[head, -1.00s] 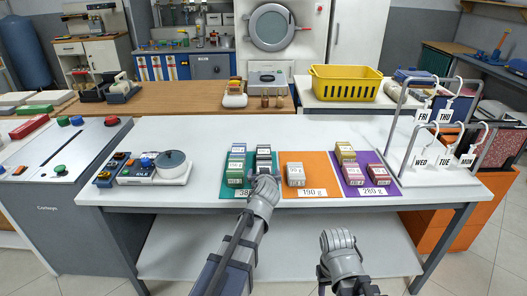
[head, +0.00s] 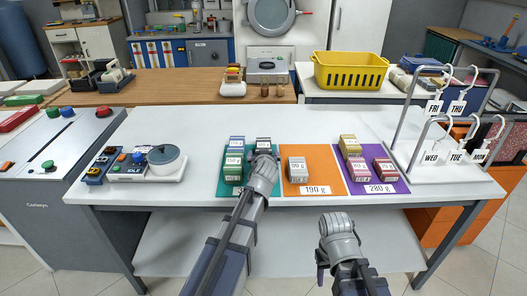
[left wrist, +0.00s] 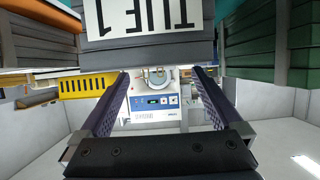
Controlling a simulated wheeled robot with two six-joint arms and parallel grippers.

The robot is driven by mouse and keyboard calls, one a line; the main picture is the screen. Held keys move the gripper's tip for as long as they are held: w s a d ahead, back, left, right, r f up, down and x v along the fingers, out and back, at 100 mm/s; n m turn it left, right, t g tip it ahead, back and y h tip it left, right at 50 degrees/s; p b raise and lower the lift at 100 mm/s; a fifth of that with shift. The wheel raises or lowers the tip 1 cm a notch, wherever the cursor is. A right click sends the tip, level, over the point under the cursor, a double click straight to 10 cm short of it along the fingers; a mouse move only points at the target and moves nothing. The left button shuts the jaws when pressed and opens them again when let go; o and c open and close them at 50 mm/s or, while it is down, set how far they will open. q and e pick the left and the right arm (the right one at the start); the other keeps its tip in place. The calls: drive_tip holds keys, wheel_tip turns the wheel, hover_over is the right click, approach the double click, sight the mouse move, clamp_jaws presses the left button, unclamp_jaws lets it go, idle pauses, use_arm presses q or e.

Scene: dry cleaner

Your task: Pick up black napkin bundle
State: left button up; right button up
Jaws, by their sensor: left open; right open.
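A black napkin bundle (head: 263,143) with a white label stands on the teal mat (head: 222,186); its lower part is hidden behind my left gripper (head: 262,166). In the left wrist view a dark grey bundle (left wrist: 150,52) with a label reading TUE 1 is close up at the top. My left gripper's fingers (left wrist: 163,78) are open and apart, with the dark bundle at their far ends; I cannot tell whether they touch it. A green bundle (left wrist: 265,50) is beside it on the right. My right gripper (head: 338,226) is open in front of the table, away from the bundles.
Blue (head: 237,141) and green (head: 232,172) bundles stand left of the black one. A grey bundle (head: 298,169) is on the orange mat (head: 322,170); several are on the purple mat (head: 395,184). A hanger rack (head: 440,179) stands right.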

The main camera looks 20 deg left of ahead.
use_arm(q)
drive_tip(key=shift+b+x, duration=1.1)
drive_tip(key=shift+x, duration=1.55)
drive_tip(key=shift+d, duration=0.2)
drive_tip(key=shift+c, duration=0.5)
drive_tip(key=c, duration=1.2)
